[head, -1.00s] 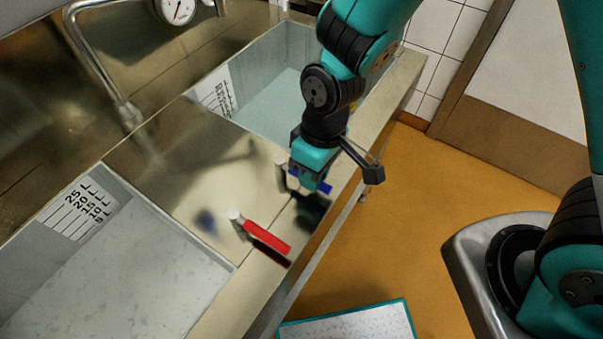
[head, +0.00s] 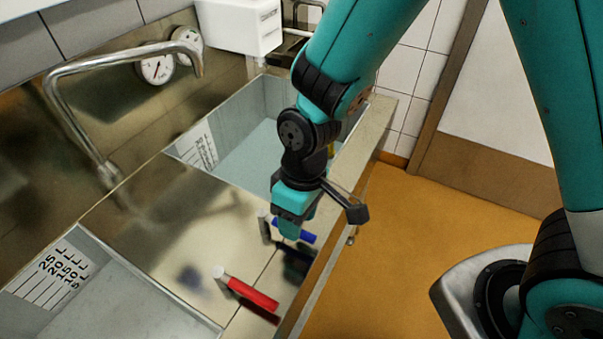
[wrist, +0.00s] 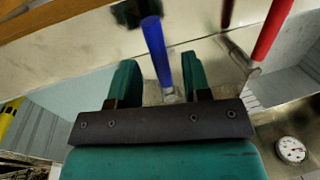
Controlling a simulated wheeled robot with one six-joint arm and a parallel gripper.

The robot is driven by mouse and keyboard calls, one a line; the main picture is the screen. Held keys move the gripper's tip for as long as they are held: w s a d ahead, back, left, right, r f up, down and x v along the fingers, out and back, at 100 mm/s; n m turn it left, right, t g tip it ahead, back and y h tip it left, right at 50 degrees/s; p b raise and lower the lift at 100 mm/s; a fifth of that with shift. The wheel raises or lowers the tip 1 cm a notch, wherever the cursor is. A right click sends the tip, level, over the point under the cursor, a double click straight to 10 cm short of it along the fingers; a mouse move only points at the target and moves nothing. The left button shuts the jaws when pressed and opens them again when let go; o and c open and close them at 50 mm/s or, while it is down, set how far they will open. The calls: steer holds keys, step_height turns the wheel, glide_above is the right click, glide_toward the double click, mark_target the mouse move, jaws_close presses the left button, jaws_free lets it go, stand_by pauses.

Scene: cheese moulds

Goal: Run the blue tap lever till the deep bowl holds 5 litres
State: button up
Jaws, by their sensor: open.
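The blue tap lever (head: 308,238) sits on the steel ledge between the basins, partly hidden by my gripper (head: 291,230) in the head view. In the wrist view the blue lever (wrist: 154,45) stands between the two teal fingers of my open gripper (wrist: 160,80), with gaps on both sides. The near basin (head: 110,300) has a scale marked 5 to 25 L. The far basin (head: 262,110) has a scale too small to read and a pale, flat surface inside. I cannot tell which is the deep bowl. The steel spout (head: 75,125) shows no visible stream.
A red lever (head: 248,292) sits on the ledge nearer than the blue one. Round gauges (head: 157,68) and a white box (head: 238,25) are on the back wall. The orange floor (head: 400,230) beside the counter is clear.

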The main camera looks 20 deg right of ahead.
step_height(320, 180, up, 16)
steer(key=w+d, duration=0.2)
steer(key=shift+f, duration=0.25)
steer(key=shift+d, duration=0.1)
stand_by(1.0)
